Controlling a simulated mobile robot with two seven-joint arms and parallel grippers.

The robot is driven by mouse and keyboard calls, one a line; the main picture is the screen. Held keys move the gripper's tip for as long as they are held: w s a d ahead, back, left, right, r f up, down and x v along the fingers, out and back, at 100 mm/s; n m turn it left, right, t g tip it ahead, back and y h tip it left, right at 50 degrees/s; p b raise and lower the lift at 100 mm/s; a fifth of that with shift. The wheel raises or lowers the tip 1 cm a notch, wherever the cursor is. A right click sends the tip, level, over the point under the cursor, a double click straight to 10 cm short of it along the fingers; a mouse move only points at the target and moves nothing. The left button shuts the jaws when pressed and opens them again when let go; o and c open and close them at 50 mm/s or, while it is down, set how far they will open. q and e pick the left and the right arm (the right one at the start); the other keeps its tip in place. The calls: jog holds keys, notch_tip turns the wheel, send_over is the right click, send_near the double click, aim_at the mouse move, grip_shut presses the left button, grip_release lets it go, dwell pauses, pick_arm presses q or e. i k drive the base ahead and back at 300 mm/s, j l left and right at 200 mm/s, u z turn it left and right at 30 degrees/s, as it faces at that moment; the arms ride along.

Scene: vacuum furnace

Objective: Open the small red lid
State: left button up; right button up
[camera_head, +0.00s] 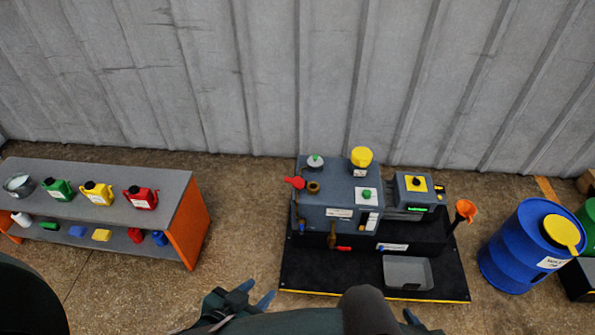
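The small red lid (294,182) is at the left rear of the grey machine (325,212). It sits tilted beside a round brown opening (313,187) on the machine's top, and does not appear to cover it. My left gripper (257,292) is in front of the machine's black base, at its left front corner, with its two fingers apart and nothing between them. It is well away from the lid. My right gripper (410,316) shows only as a small part at the bottom edge, mostly hidden by my own arm.
The machine also carries a yellow cap (361,157) and a grey tray (407,271) on its black base (330,277). A shelf (170,190) with cans and bottles stands left. A blue drum (510,252) and an orange funnel (466,209) are right. Floor between shelf and machine is clear.

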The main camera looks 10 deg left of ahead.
aim_at(298, 182)
jog(key=j+z, duration=0.15)
jog(key=z, duration=1.2)
jog(key=k+j, duration=0.15)
jog(key=j, duration=0.2)
jog(key=k+j, duration=0.1)
jog(key=j, duration=0.25)
jog(key=k+j, duration=0.15)
jog(key=j, duration=0.2)
jog(key=i+j, duration=0.1)
jog(key=j, duration=0.2)
jog(key=i+j, duration=0.15)
jog(key=j, duration=0.2)
jog(key=i+j, duration=0.1)
jog(key=j, duration=0.2)
jog(key=i+j, duration=0.1)
jog(key=j, duration=0.25)
jog(key=i+z, duration=0.05)
